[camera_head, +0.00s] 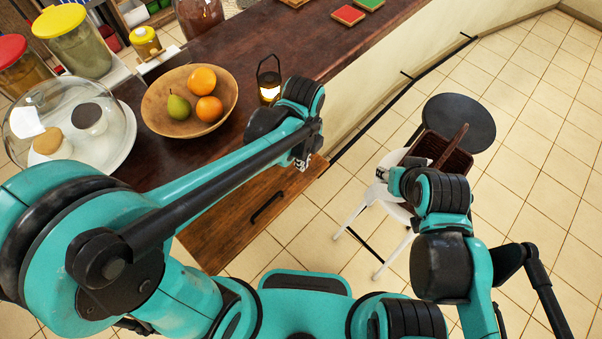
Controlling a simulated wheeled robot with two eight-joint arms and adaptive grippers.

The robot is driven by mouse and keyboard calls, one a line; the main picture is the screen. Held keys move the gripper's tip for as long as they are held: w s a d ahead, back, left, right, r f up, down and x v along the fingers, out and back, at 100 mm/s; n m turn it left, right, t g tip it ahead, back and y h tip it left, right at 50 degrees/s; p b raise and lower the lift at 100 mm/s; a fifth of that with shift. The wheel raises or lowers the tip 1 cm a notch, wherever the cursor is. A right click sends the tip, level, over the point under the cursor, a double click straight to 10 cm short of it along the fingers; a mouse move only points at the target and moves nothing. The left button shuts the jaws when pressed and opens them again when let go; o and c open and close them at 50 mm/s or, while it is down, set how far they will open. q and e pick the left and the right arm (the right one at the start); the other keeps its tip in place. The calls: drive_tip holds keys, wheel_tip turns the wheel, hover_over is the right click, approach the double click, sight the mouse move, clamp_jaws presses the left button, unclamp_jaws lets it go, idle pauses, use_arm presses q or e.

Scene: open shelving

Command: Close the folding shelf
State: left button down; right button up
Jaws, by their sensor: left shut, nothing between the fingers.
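The folding shelf (225,232) shows as a brown wooden panel at the front of the dark counter, with a black bar handle (267,207) on it. It appears to stick out from under the counter edge; my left arm hides part of it. My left gripper (302,164) is shut and empty, over the panel's far right end. I cannot tell whether it touches the wood. My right gripper (383,174) is to the right, apart from the panel, in front of a white stool; its fingers are too small to read.
On the dark wooden counter (300,45) are a fruit bowl (152,113), a lantern (269,80) and a glass dome (48,115). A white stool (362,199), a dark basket (450,155) and a round black stool (470,115) stand at right. Tiled floor is clear beyond them.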

use_arm(q)
drive_tip(key=b, duration=0.4)
approach(302, 190)
drive_tip(key=shift+m, duration=0.3)
wheel_tip(302, 190, down, 7)
drive_tip(key=shift+w+r, duration=0.1)
